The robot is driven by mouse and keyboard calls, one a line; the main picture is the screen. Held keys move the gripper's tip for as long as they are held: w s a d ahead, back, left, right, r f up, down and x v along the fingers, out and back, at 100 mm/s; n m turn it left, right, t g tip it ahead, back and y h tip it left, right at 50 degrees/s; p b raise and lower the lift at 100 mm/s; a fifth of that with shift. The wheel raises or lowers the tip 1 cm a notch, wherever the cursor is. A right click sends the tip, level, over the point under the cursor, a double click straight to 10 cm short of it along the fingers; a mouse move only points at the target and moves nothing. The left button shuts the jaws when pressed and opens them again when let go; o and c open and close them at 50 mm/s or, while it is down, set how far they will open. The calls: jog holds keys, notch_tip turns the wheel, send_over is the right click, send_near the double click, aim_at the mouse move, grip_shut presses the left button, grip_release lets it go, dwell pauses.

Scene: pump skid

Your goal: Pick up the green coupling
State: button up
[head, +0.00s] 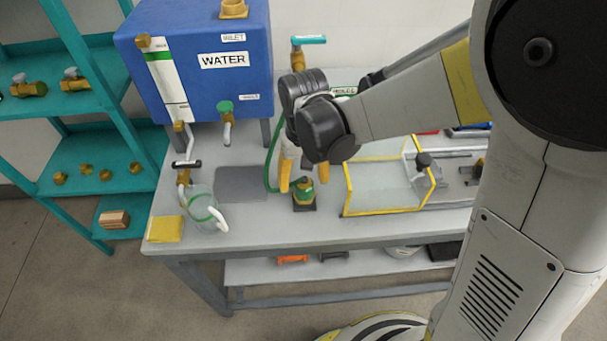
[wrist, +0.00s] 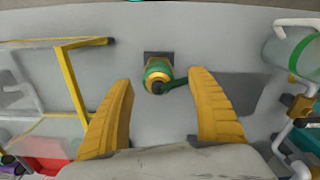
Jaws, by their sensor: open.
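The green coupling (head: 303,190) has brass-coloured parts and stands on a small dark square base on the grey bench top. In the wrist view the coupling (wrist: 158,73) shows between and beyond my two yellow fingers, with a dark green hose running from it to the right. My gripper (head: 296,182) is open and empty, just behind and beside the coupling in the head view. In the wrist view my gripper (wrist: 165,103) has its fingers well apart, with neither seen touching the coupling. The arm hides part of the hose.
A yellow-edged clear guard (head: 382,190) stands right of the coupling. A clear jug (head: 203,208) and yellow sponge (head: 165,229) are at the left. A blue water tank (head: 200,65) stands behind. A flat grey pad (head: 241,183) lies between jug and coupling.

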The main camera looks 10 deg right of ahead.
aim_at(304, 193)
notch_tip(304, 193, down, 6)
jog(key=b, duration=0.3)
jog(key=shift+w+d, duration=0.15)
jog(key=shift+r, duration=0.1)
jog(key=c, duration=1.4)
